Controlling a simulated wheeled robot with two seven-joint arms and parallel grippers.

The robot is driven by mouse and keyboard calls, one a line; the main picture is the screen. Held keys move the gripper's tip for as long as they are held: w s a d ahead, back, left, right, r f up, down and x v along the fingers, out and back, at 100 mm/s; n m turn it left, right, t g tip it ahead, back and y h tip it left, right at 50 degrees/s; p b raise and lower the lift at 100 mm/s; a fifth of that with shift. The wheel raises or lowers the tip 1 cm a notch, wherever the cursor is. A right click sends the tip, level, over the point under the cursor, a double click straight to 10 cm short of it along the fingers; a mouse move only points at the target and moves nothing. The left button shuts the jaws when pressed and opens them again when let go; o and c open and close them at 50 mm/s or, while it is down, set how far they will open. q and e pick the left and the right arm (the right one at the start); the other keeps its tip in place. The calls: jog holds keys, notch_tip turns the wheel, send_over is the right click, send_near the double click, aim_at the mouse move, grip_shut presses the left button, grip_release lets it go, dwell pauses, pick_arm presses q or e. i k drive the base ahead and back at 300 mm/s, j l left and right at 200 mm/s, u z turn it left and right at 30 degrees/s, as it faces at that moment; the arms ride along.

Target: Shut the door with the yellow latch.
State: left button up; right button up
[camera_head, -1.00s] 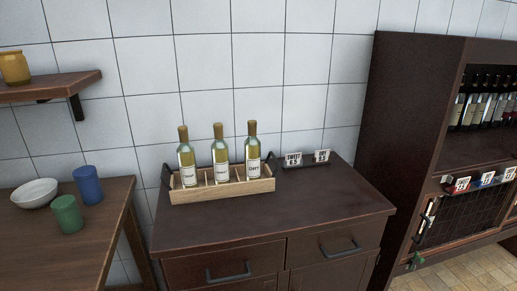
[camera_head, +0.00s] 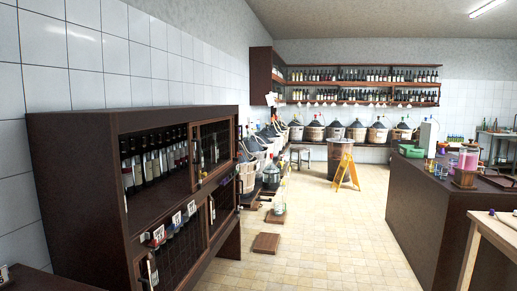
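A dark brown wooden cabinet (camera_head: 75,170) stands at the left against the tiled wall. It has an upper mesh door (camera_head: 210,143) at its right end and dark mesh panels (camera_head: 182,248) below. The mesh fronts look about flush with the cabinet face, but I cannot tell whether each is fully shut. Neither of my grippers is in view.
Wine bottles (camera_head: 150,160) stand in the cabinet's open shelf, with price tags (camera_head: 176,218) below. Tiled floor (camera_head: 310,240) is clear in the middle. A brown floor board (camera_head: 266,243), a yellow folding sign (camera_head: 346,172) and a dark counter (camera_head: 430,205) stand around it.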

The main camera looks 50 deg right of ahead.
aim_at(194, 186)
jog(key=z, duration=1.35)
jog(key=i+l, duration=0.1)
jog(key=i+u, duration=0.05)
jog(key=i, duration=0.05)
